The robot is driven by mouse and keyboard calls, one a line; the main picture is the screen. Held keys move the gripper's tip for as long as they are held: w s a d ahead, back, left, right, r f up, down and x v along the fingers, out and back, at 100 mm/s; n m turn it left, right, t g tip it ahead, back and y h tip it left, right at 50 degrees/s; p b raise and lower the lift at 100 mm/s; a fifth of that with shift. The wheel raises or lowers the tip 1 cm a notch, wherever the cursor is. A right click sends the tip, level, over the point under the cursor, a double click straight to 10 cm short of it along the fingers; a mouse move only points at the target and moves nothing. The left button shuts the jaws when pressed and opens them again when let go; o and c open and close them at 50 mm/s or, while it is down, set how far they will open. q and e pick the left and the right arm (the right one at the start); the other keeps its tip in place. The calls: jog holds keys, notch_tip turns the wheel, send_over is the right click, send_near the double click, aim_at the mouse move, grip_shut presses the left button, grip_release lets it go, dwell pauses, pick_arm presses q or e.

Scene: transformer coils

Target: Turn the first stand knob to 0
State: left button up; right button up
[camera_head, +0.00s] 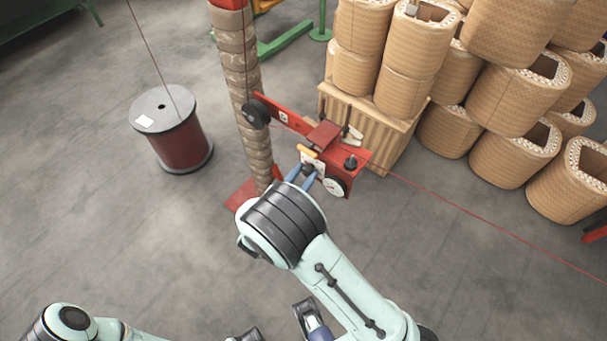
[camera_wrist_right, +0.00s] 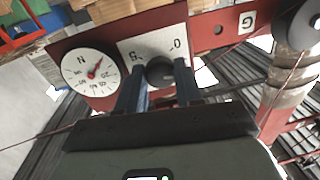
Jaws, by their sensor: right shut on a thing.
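The stand is a red arm (camera_head: 273,112) on a wrapped post (camera_head: 240,75). Its dark round knob (camera_wrist_right: 160,70) sits on a white plate (camera_wrist_right: 152,43) in the right wrist view. A 0 is printed on the plate's right and another mark on its left. My right gripper (camera_head: 303,176), also in the wrist view (camera_wrist_right: 160,88), has its blue fingers shut on the knob, one on each side. The knob's pointer is not clear.
A white dial (camera_wrist_right: 90,72) with a red pointer is left of the knob in the wrist view. A red thread (camera_head: 450,200) runs right from the stand. A spool (camera_head: 180,140) stands left. Wrapped coils (camera_head: 515,95) and a wooden crate (camera_head: 385,135) are behind. The front floor is clear.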

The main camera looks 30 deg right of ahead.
jog(key=shift+r+n+p, duration=0.15)
jog(key=shift+n+p, duration=0.35)
jog(key=shift+p, duration=0.2)
jog(key=n+p, duration=0.2)
jog(key=p, duration=0.1)
jog(key=shift+r+g, duration=0.1)
jog(key=shift+g, duration=0.2)
jog(key=n+p, duration=0.4)
jog(key=shift+w+p, duration=0.1)
jog(key=shift+p, duration=0.25)
jog(key=shift+n+g+y+p, duration=0.3)
jog(key=shift+n+g+p, duration=0.1)
jog(key=shift+n+p, duration=0.75)
jog(key=o, duration=1)
jog(key=shift+o, duration=0.2)
jog(key=f+b+v, duration=0.1)
jog(key=v, duration=1.2)
jog(key=shift+a+r+b, duration=0.25)
jog(key=shift+r+b, duration=0.05)
jog(key=shift+b, duration=0.1)
